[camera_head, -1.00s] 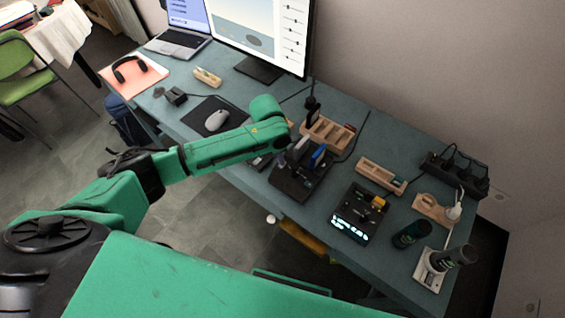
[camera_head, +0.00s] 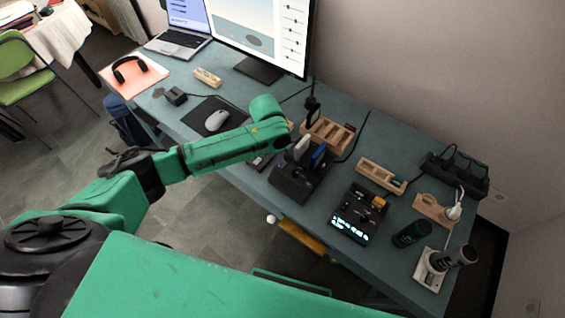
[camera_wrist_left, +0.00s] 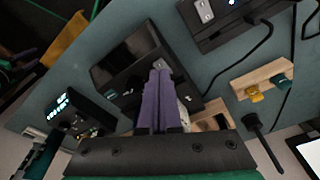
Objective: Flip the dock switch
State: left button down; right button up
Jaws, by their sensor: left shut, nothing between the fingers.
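The dock (camera_head: 292,184) is a black box on the desk near its front edge. A white block (camera_head: 301,147) and a blue block (camera_head: 318,156) stand upright in its back part. The dock also shows in the left wrist view (camera_wrist_left: 112,66), partly behind my fingers. My left gripper (camera_wrist_left: 160,72) has purple fingers, shut together and empty, pointing over the dock; I cannot tell whether they touch it. In the head view my left arm reaches in from the left and mostly hides that gripper. I cannot make out the dock's switch clearly. My right gripper is not in view.
A black device with a lit display (camera_head: 357,214) stands right of the dock. A wooden organizer (camera_head: 327,132) is behind it. A mouse (camera_head: 217,120) lies on a dark mat to the left. A wooden tray (camera_head: 380,173) and dark cylinder (camera_head: 411,234) are further right.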

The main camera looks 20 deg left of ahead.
pick_arm(q)
jog(key=shift+f+b, duration=0.45)
jog(key=shift+f, duration=0.35)
dwell(0.4)
notch_tip(320, 180, up, 7)
jog(key=p, duration=0.8)
dwell(0.4)
